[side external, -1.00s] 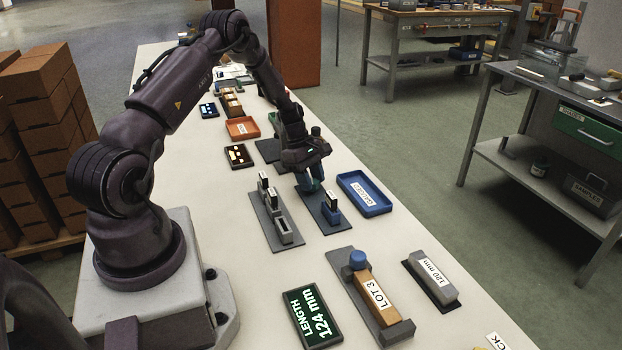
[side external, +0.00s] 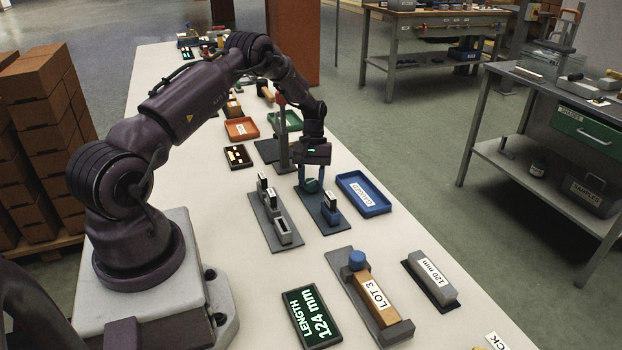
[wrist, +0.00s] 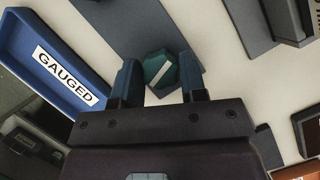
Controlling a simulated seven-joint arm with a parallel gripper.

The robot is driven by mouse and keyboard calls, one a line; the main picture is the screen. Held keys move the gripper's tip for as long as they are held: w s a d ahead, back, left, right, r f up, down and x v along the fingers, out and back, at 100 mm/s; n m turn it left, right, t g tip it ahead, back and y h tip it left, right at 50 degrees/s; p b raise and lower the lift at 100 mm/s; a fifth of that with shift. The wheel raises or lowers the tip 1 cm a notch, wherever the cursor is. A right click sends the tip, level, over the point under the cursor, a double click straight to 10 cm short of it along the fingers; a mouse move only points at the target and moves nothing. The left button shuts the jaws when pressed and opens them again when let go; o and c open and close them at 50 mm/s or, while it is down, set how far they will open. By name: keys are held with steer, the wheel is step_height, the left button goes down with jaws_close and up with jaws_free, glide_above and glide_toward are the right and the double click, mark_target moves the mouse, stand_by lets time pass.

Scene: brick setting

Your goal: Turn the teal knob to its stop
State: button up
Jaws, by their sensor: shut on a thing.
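The teal knob (side external: 311,186) sits at the far end of a dark grey-blue plate (side external: 305,213). In the wrist view the faceted knob (wrist: 158,67) has a white line that runs diagonally across its top. My gripper (side external: 311,182) points down over the plate with its two blue fingers on either side of the knob. In the wrist view my gripper (wrist: 161,75) is shut on the knob. The fingers partly hide the knob's sides in the side view. A stop is not clearly seen.
A blue block (side external: 330,214) with a white-faced part stands on the plate's near end. The blue GAUGED tray (side external: 385,207) lies close on the right. A grey fixture (side external: 260,235) is on the left. A LOT 3 block (side external: 374,298) lies nearer the camera.

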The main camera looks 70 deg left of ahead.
steer(key=shift+m+g+y, duration=0.6)
steer(key=shift+m, duration=1.7)
steer(key=o, duration=0.9)
steer(key=v, duration=1.3)
steer(key=shift+w, duration=0.1)
steer(key=shift+f, duration=0.1)
